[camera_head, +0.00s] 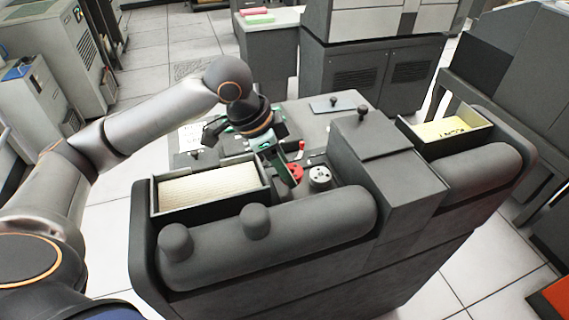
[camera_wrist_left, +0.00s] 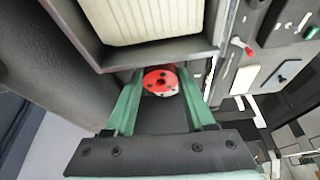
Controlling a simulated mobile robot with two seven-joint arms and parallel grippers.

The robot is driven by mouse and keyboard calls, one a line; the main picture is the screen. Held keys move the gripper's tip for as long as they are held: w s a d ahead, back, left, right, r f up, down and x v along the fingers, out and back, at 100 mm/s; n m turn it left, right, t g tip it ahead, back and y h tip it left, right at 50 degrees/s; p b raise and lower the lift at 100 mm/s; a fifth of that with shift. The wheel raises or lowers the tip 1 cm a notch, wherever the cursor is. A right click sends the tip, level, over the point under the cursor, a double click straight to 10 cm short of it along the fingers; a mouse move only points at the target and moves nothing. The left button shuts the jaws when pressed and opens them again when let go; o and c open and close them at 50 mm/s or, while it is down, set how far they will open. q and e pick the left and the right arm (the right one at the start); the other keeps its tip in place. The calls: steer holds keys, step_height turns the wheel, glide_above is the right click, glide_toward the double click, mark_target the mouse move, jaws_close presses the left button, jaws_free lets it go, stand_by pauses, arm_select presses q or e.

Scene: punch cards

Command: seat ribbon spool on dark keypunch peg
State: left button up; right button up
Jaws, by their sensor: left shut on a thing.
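A red ribbon spool (camera_head: 297,171) is at the dark keypunch (camera_head: 300,230), just left of a pale spool (camera_head: 320,177). In the left wrist view the red spool (camera_wrist_left: 160,82) shows its round face with a dark centre and small dark holes. My left gripper (camera_head: 288,172) points down into the recess behind the rounded front cover. Its green fingers (camera_wrist_left: 162,96) are on either side of the red spool and shut on it. The peg under the red spool is hidden, and I cannot tell whether the spool rests on it. My right gripper is not in view.
A card tray (camera_head: 155,199) stands close to the left of my gripper, with its wall beside the fingers. A tall dark housing (camera_head: 385,165) rises to the right of the spools. A small red-tipped lever (camera_head: 301,146) stands behind them. Another card tray (camera_head: 490,137) is at the right.

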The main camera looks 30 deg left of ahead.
arm_select(q)
steer(key=shift+f, duration=0.15)
steer(key=shift+f, duration=0.5)
stand_by(0.5)
steer(key=shift+f+p, duration=0.45)
steer(key=shift+f, duration=0.05)
stand_by(0.5)
steer(key=shift+f+p, duration=0.2)
steer(key=shift+p, duration=0.3)
stand_by(0.4)
steer(key=shift+f+p, duration=0.1)
steer(key=shift+p, duration=0.45)
